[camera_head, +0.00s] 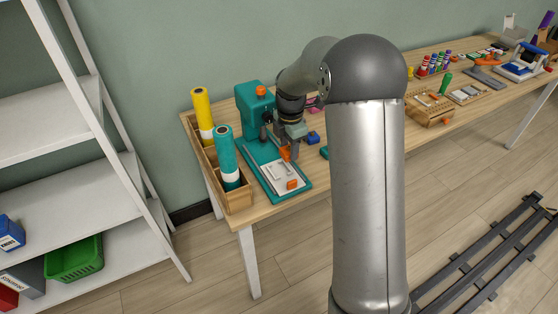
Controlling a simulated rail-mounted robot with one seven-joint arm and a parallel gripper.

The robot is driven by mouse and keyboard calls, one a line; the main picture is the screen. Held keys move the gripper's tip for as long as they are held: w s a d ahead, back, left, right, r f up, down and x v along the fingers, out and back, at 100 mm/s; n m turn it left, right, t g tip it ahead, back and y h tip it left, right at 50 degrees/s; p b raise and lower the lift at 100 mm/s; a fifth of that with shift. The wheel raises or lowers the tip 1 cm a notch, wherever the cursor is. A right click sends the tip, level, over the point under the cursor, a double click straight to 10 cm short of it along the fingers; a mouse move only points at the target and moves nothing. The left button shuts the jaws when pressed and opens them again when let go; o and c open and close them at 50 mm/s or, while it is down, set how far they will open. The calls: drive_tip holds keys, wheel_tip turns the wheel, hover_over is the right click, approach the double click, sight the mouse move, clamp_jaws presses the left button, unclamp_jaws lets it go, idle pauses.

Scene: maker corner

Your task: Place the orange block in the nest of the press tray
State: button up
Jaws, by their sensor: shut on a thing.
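The teal press (250,108) with an orange knob stands at the left end of the wooden table. Its teal tray (262,181) lies in front of it and bears a pale plate (271,174). My gripper (289,154) points down over the back right part of the tray. It is shut on the orange block (285,154), which is partly hidden by the fingers. I cannot tell whether the block touches the plate. Another small orange piece (292,184) sits at the front of the plate. The nest is too small to make out clearly.
A wooden box (238,201) with yellow and teal rolls stands left of the tray. A blue block (313,138) and a teal piece (324,153) lie close to the right of my gripper. My arm hides the table's middle. Tools and trays fill the right end.

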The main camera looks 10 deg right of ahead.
sight(281, 149)
drive_tip(key=a+f, duration=0.2)
drive_tip(key=f, duration=0.1)
drive_tip(key=shift+w+a, duration=0.15)
drive_tip(key=shift+w, duration=0.2)
drive_tip(key=shift+a+f, duration=0.15)
drive_tip(key=shift+f, duration=0.75)
drive_tip(key=shift+a+f, duration=0.1)
drive_tip(key=shift+f, duration=0.75)
drive_tip(key=shift+f, duration=0.1)
drive_tip(key=o, duration=1.1)
wheel_tip(281, 149, up, 11)
drive_tip(key=s+a+r+m, duration=0.1)
drive_tip(key=s+r+m, duration=0.4)
drive_tip(key=s+m, duration=0.65)
drive_tip(key=s+f+m, duration=0.1)
drive_tip(key=s+m, duration=0.2)
drive_tip(key=s, duration=0.4)
drive_tip(key=s+m, duration=0.3)
drive_tip(key=s, duration=0.4)
drive_tip(key=s+f+m, duration=0.1)
drive_tip(key=s+m, duration=0.2)
drive_tip(key=s, duration=0.4)
drive_tip(key=shift+f, duration=0.35)
